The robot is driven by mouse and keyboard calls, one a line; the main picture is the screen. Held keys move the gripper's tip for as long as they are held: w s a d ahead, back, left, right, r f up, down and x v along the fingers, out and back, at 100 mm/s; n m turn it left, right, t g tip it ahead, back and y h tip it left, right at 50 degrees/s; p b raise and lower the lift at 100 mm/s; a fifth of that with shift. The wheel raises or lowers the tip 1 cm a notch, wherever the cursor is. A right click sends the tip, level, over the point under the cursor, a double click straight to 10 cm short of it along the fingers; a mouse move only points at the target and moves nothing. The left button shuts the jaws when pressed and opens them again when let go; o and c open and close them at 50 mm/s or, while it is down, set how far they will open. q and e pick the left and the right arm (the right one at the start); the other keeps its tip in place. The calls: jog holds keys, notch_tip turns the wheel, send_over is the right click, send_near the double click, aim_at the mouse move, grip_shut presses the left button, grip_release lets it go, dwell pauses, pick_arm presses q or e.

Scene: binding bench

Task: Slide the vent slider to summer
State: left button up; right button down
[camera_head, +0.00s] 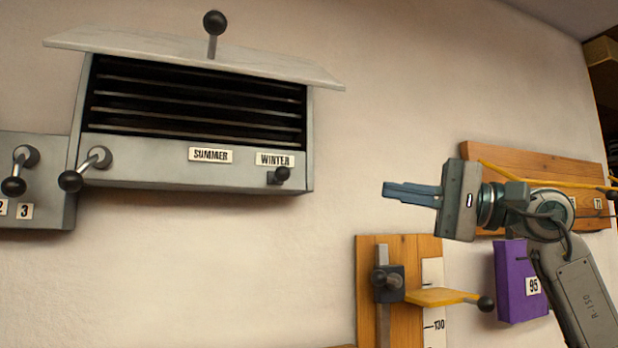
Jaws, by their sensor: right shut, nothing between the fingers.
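The vent (200,98) is a grey wall box with dark slats under a pale sloped top. Its front strip bears a SUMMER label (210,155) on the left and a WINTER label (275,159) on the right. The vent slider (282,175), a small dark knob, sits just below the WINTER label. My right gripper (385,191) is shut and empty. It points left, in front of the wall, to the right of the slider and apart from it. My left gripper is not in view.
A lever with a black ball (71,181) sticks out at the vent's lower left. A numbered grey box (45,215) is beside it. Below my right gripper is a wooden board (404,327) with a yellow arm (437,296). A purple box (518,283) hangs near my right arm.

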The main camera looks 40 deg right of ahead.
aim_at(280, 175)
pick_arm(q)
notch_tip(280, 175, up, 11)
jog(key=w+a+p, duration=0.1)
jog(key=p, duration=0.9)
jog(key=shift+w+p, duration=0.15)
jog(key=shift+p, duration=0.25)
pick_arm(e)
jog(key=x, duration=1.4)
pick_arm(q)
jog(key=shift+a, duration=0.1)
pick_arm(e)
jog(key=shift+w, duration=0.15)
